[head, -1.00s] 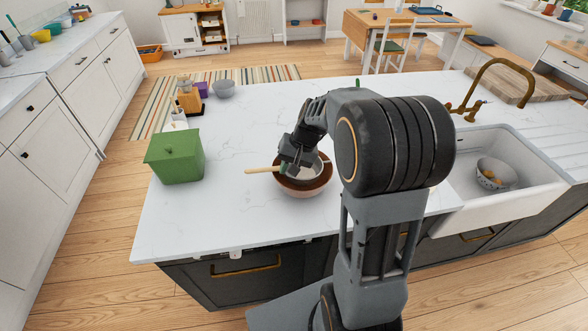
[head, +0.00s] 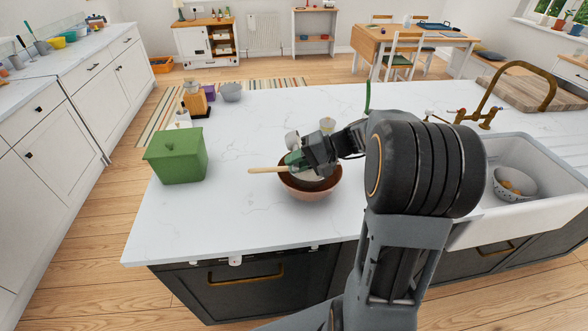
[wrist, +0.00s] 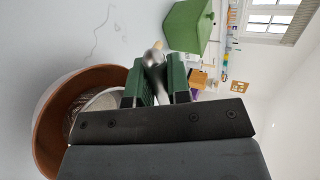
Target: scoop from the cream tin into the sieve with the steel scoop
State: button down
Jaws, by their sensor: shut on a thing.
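My gripper (head: 297,160) is shut on the steel scoop (head: 292,140) and holds it above the near-left part of a brown bowl. In the wrist view the scoop (wrist: 154,60) shows shiny between the green fingers (wrist: 156,84). I cannot tell whether it holds anything. The sieve rests over the brown bowl (head: 312,194), its wooden handle (head: 268,170) pointing left. In the wrist view the sieve's pale rim (wrist: 101,101) shows inside the bowl (wrist: 48,128), partly hidden by my gripper. A small pale cup (head: 327,125) stands behind the bowl; I cannot tell whether it is the cream tin.
A green lidded box (head: 176,157) stands left of the bowl. A wooden grinder-like thing (head: 196,103), a purple box (head: 209,92) and a grey bowl (head: 231,92) stand at the back. The sink (head: 510,215) is at the right. The front-left worktop is clear.

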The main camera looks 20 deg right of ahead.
jog(key=y+b, duration=0.1)
jog(key=t+y+b, duration=0.1)
jog(key=shift+s+d+y, duration=0.1)
jog(key=shift+d+y, duration=0.2)
jog(key=shift+d, duration=0.1)
jog(key=t+y+b, duration=0.1)
jog(key=y+b, duration=0.1)
jog(key=d+m+t+y+b, duration=0.1)
jog(key=t+y+b, duration=0.1)
jog(key=s+r+t+y+b, duration=0.1)
jog(key=y+b, duration=0.1)
jog(key=b, duration=0.1)
jog(key=shift+d+m+t+y, duration=0.3)
jog(key=shift+t+y, duration=0.1)
jog(key=t+y+b, duration=0.1)
jog(key=b, duration=0.5)
jog(key=shift+d+r+m, duration=0.1)
jog(key=shift+d+m, duration=0.05)
jog(key=shift+m, duration=0.15)
jog(key=shift+d+r+m+t+y+b, duration=0.15)
jog(key=shift+r+m+t+y+b, duration=0.15)
jog(key=shift+t+y+b, duration=0.35)
jog(key=shift+f+b, duration=0.4)
jog(key=shift+b, duration=1.05)
